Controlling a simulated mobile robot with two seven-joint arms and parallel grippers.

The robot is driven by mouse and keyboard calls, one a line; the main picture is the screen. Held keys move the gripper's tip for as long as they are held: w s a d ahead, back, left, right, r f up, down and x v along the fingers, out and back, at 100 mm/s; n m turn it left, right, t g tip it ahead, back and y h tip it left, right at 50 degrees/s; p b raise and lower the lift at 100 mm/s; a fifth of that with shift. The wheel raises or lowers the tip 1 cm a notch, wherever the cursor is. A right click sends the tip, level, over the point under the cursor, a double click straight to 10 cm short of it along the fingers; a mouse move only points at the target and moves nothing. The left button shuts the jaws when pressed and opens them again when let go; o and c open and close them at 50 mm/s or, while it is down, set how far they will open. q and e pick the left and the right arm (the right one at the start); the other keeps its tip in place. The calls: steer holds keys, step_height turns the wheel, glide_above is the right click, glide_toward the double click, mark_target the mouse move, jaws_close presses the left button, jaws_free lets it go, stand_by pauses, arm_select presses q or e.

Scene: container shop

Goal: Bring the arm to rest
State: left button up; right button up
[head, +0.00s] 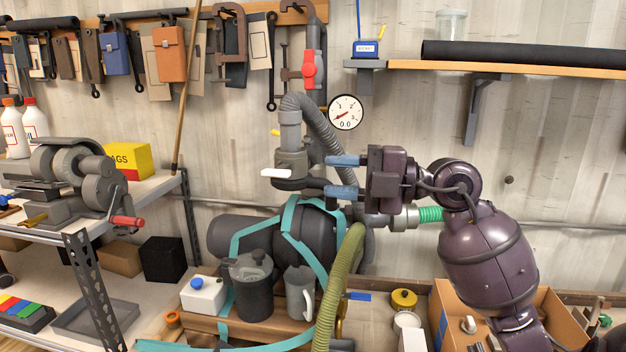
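My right arm comes in from the lower right, dark purple. Its gripper (342,176) points left, with two blue-tipped fingers set apart one above the other. The gap between them looks empty. The fingertips are just right of a grey valve (291,160) with a white handle on a vertical pipe; whether they touch anything there I cannot tell. My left arm and gripper are not in view.
A grey tank (235,237) with teal straps stands below the gripper. A ribbed hose (343,285) hangs in front of it. A wall shelf (540,69) is above right, a metal bench (150,196) left, and a cardboard box (448,318) lower right. Bare wall lies right of the arm.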

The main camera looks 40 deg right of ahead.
steer(key=shift+s+d, duration=0.3)
steer(key=shift+s, duration=0.1)
stand_by(0.3)
